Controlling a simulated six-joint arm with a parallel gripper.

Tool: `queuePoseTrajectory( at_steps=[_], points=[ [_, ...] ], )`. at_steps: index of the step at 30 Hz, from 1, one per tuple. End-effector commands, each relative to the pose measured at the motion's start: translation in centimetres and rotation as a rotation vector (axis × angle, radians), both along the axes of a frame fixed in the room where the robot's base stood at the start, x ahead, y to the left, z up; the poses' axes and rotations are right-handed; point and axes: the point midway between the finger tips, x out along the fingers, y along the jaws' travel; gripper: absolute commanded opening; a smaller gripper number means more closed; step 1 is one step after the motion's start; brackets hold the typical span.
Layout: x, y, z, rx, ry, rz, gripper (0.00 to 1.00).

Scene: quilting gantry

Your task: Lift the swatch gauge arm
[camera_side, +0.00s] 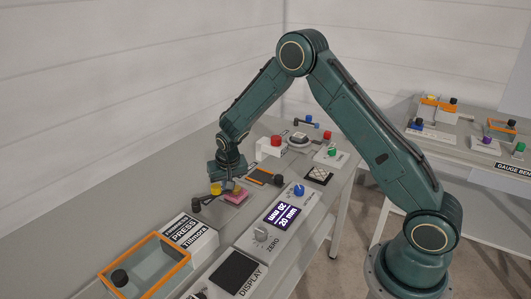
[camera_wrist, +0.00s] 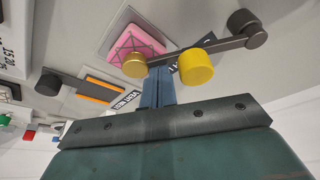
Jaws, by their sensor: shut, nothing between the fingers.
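The swatch gauge arm (camera_wrist: 222,44) is a dark bar running from a dark round pivot (camera_wrist: 244,28) to a brass foot (camera_wrist: 135,65), with a yellow knob (camera_wrist: 197,67) on it. The foot is over a pink patterned swatch (camera_wrist: 133,42); whether it presses on it I cannot tell. In the side view the yellow knob (camera_side: 215,188) and the pink swatch (camera_side: 236,198) show beneath my wrist. My gripper (camera_wrist: 158,74) is shut and empty, its fingertips close beside the bar between the knob and the foot. I cannot tell if they touch it.
A thickness press block (camera_side: 190,234) and an orange-rimmed tray (camera_side: 148,265) stand at front left. A display box (camera_side: 280,218) reading 20 mm stands to the right. An orange-edged dark pad (camera_side: 262,177) lies behind. A second bench (camera_side: 470,150) stands at far right.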

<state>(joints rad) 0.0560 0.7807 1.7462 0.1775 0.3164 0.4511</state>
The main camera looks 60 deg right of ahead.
Motion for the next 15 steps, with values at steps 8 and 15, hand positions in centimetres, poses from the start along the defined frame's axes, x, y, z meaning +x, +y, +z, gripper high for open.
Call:
queuePoseTrajectory(
  at_steps=[8,15],
  points=[
    [-0.7,0.4,0.0,0.0,0.001,-0.068,0.0],
    [-2.0,1.5,0.0,0.0,0.001,-0.222,0.0]
  ],
)
